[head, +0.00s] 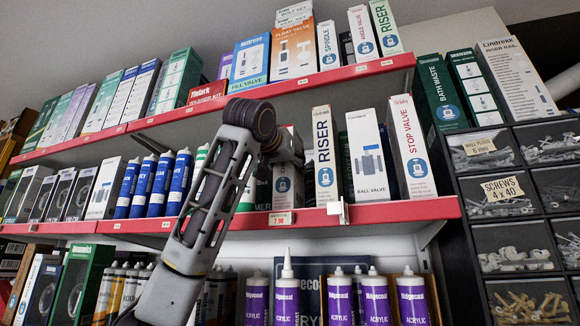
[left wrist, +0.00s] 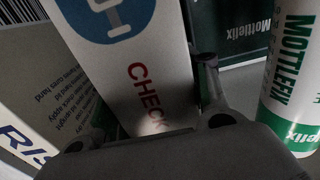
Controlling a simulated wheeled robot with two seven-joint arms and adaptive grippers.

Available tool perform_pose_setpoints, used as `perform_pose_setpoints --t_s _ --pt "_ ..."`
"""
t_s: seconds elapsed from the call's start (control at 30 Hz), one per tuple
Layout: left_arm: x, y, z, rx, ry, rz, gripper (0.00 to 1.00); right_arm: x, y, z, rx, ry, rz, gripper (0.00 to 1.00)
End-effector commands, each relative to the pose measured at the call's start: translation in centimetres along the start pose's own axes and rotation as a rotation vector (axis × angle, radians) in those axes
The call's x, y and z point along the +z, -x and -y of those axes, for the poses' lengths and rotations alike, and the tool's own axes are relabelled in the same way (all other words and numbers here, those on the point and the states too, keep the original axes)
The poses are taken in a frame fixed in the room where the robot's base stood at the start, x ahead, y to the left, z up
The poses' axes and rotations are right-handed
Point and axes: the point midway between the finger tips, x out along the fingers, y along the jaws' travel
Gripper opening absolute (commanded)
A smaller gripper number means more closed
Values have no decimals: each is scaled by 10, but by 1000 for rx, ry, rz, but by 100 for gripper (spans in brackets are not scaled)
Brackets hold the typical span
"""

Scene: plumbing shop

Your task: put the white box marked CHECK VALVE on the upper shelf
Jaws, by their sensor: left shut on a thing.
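The white box marked CHECK (left wrist: 145,85) fills the middle of the left wrist view, with a blue round picture above the red letters; the rest of its wording is hidden. My left gripper (left wrist: 150,110) is shut on it, one finger at each side. In the head view the same box (head: 288,190) is upright at the lower shelf, partly covered by my left gripper (head: 284,158). I cannot tell whether its base touches the shelf. The upper shelf (head: 345,74) has a red front edge and runs above my gripper. My right gripper is not in view.
A RISER box (head: 324,150) stands close right of the held box. A green-and-white Mottlefix tube (left wrist: 294,85) stands close on the other side in the wrist view. The upper shelf is crowded; a low WASHER KIT box (head: 206,92) lies there. Drawers (head: 515,205) stand at right.

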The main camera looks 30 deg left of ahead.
Motion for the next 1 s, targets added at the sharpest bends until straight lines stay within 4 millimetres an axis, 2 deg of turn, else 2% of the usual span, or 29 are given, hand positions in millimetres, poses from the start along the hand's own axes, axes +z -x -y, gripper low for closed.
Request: perform_pose_setpoints --t_s 0.13,0.63,0.67,0.7,0.8,1.0 --pt "3 -2 0 0 0 0 16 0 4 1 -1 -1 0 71" --pt "7 -2 0 1 0 -1 16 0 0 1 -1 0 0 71" --pt "7 -3 0 1 0 1 50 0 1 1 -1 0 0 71" --pt "7 -3 0 1 0 1 55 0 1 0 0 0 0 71" --pt "7 -3 0 1 0 1 68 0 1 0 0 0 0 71" --pt "7 -3 0 0 0 0 68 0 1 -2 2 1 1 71"
